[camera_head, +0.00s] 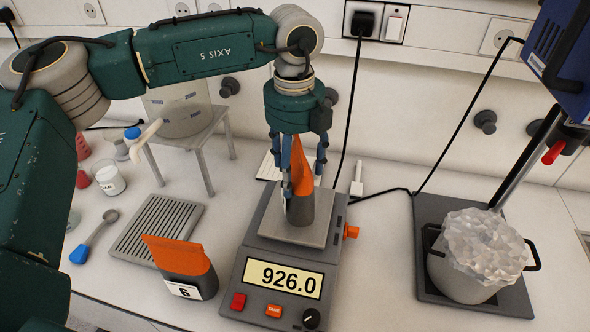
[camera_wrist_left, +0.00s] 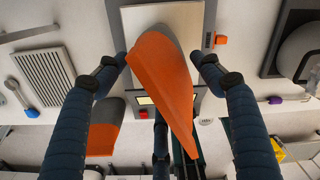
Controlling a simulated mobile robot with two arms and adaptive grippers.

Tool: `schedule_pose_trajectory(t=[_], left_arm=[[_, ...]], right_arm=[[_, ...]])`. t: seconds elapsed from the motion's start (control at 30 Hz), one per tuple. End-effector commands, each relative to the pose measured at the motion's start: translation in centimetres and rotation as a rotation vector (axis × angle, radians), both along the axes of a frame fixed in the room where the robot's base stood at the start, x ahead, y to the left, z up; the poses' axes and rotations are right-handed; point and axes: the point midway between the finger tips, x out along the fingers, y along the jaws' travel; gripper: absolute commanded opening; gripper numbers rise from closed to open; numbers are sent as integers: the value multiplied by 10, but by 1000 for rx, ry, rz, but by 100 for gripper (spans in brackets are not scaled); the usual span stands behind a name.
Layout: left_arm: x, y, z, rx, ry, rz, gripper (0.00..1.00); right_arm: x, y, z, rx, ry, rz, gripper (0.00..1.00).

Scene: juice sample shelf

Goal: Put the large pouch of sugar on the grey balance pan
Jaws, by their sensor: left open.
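An orange-topped grey pouch (camera_head: 301,190) stands on the grey balance pan (camera_head: 268,222) of the balance, whose display reads 926.0. My left gripper (camera_head: 305,172) is above the pan, pointing down, with its fingers open around the pouch's upper part. In the left wrist view the orange pouch (camera_wrist_left: 165,85) lies between the spread fingers of my left gripper (camera_wrist_left: 160,68), with gaps on both sides. A second orange and grey pouch (camera_head: 181,262), labelled 6, stands on the bench left of the balance; it also shows in the wrist view (camera_wrist_left: 103,135). My right gripper is not in view.
A ribbed grey tray (camera_head: 158,228) and a blue-handled spoon (camera_head: 93,238) lie to the left. A metal stand (camera_head: 196,148) is behind them. A pot with crumpled foil (camera_head: 470,270) stands on a dark base at the right. Bench between balance and base is mostly clear.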

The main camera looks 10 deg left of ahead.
Motion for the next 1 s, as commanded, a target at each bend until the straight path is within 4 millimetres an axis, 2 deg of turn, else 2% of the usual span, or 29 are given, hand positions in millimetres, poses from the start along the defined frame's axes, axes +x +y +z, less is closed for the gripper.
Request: schedule_pose_trajectory(t=[0.3, 0.5, 0.7, 1.0], left_arm=[[1, -1, 65, -2, -5, -1, 67], [1, -1, 99, -1, -2, -2, 67], [0, 0, 112, 0, 1, -3, 67], [0, 0, 114, 0, 1, -3, 67]], right_arm=[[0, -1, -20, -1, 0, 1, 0], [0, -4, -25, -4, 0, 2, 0], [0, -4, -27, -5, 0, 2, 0], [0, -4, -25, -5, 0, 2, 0]])
